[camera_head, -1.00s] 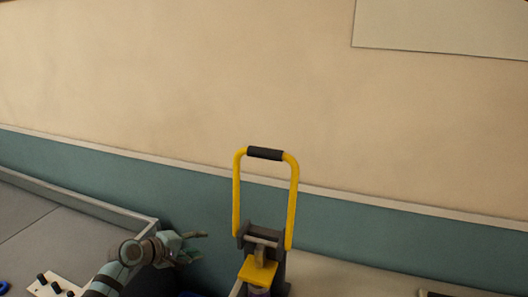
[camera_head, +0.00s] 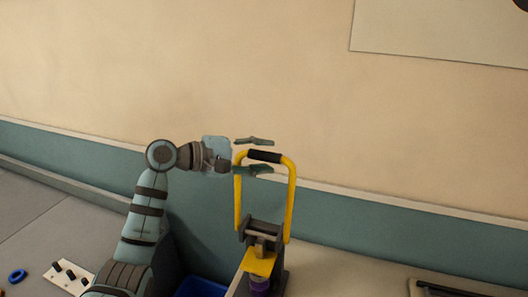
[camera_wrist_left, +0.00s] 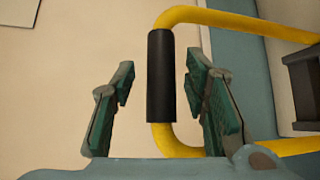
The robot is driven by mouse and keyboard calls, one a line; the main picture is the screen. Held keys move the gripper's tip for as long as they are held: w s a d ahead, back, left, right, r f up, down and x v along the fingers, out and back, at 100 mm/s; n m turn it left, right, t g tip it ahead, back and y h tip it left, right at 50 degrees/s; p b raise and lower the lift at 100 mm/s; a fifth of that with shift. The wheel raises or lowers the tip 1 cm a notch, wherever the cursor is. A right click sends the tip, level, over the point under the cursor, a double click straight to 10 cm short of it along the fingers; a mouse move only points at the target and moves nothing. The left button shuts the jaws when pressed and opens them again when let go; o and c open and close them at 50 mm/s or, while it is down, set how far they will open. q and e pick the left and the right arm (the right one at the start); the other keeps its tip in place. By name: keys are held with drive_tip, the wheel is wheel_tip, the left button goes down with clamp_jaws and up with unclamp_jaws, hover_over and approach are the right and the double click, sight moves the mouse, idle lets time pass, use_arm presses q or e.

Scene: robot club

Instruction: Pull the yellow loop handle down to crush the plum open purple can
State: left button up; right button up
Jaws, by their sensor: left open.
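The yellow loop handle (camera_head: 291,200) stands upright on the can crusher, with a black grip (camera_head: 264,156) across its top. In the left wrist view the black grip (camera_wrist_left: 161,76) lies between the two open fingers, with gaps on both sides. My left gripper (camera_head: 254,155) is open at the top left of the loop, one finger above the grip's height and one below. The purple can (camera_head: 259,284) sits low in the crusher under the yellow press plate (camera_head: 258,263); only part of it shows. My right gripper is not in view.
A blue bin (camera_head: 200,288) stands left of the crusher. A white board with black pegs (camera_head: 70,276) and a blue ring (camera_head: 17,275) lie on the grey surface at left. A dark bar (camera_head: 470,290) lies at lower right. The wall is behind.

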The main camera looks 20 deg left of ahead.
use_arm(q)
drive_tip(key=shift+w+d, duration=0.15)
drive_tip(key=shift+d, duration=0.15)
drive_tip(key=shift+w+f, duration=0.1)
drive_tip(key=shift+f, duration=0.05)
drive_tip(key=shift+a, duration=0.1)
clamp_jaws()
